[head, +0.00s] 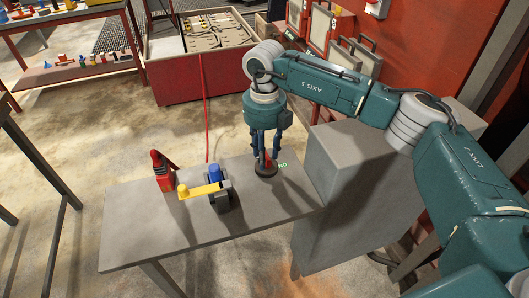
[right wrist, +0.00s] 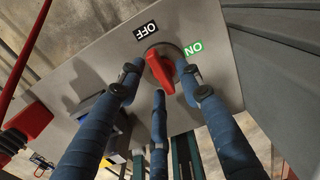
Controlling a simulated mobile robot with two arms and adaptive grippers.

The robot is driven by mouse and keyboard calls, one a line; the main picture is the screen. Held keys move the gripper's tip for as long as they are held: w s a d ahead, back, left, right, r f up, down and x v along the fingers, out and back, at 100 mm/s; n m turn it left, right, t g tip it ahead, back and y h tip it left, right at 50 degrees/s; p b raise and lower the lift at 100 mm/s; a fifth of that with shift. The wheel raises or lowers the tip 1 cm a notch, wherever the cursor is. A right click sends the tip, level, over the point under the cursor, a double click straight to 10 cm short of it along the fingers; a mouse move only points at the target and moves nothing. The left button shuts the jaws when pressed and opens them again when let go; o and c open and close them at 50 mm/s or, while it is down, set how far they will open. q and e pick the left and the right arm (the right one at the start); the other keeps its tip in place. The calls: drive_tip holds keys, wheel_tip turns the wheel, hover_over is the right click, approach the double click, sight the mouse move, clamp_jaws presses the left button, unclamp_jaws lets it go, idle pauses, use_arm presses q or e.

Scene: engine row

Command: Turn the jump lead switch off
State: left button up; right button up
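The jump lead switch is a red knob (head: 267,159) on a dark round base near the right end of the grey table. In the right wrist view the red knob (right wrist: 160,73) sits between a black OFF label (right wrist: 146,30) and a green ON label (right wrist: 193,48). I cannot tell for certain which label it points at. My right gripper (head: 265,155) points down over the switch. In the wrist view its blue fingers (right wrist: 158,80) stand spread around the knob, with gaps between. My left gripper is not in view.
On the grey table (head: 140,225) stand a red clamp-like object (head: 162,170) and a blue and dark device with a yellow lever (head: 200,189), left of the switch. A grey box (head: 350,175) stands right of the table.

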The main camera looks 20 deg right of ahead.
drive_tip(key=shift+r, duration=0.1)
wheel_tip(320, 180, up, 12)
idle(0.4)
idle(0.4)
